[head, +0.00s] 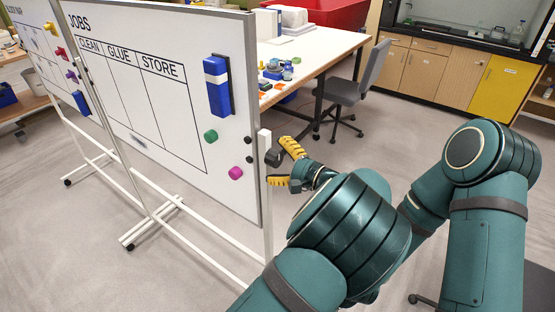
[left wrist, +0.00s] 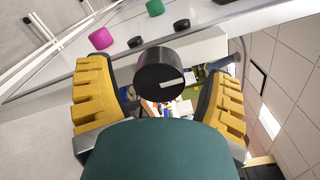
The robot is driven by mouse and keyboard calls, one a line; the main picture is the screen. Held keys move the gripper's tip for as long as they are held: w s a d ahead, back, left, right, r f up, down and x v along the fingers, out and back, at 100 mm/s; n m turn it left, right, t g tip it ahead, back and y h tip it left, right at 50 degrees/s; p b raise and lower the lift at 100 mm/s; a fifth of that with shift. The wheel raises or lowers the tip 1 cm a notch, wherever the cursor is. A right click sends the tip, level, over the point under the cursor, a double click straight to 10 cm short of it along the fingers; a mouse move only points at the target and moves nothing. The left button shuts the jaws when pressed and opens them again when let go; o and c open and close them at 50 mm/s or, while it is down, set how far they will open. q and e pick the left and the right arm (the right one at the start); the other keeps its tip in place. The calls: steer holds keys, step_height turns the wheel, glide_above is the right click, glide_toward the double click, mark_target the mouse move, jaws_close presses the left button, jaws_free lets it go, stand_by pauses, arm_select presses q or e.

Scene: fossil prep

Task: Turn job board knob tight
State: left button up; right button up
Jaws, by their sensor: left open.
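The job board (head: 120,140) is a white panel headed JOBS, with columns CLEAN, GLUE and STORE. Its black knob (head: 273,157) stands out at the right edge of the frame. In the left wrist view the knob (left wrist: 163,82) shows its round end face with a pale grey bar, slightly tilted. My left gripper (head: 284,167) has yellow ribbed fingers, spread open at the knob. In the left wrist view the knob lies between the fingers, with a gap on each side. No grip on it shows. My right gripper is not in view.
A blue eraser (head: 217,85), green magnet (head: 211,136) and magenta magnet (head: 236,172) sit on the board. A white stand post (head: 266,200) runs below the knob. A workbench (head: 320,50) and grey chair (head: 355,95) are behind. Open floor lies between them and the yellow cabinet (head: 500,88).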

mark_target(278, 154)
arm_select(q)
step_height(278, 154, up, 9)
steer(key=shift+s, duration=0.1)
steer(key=shift+w+a+r, duration=0.1)
steer(key=shift+w+r, duration=0.1)
steer(key=shift+r, duration=0.35)
steer(key=shift+s, duration=0.1)
steer(key=shift+f, duration=0.1)
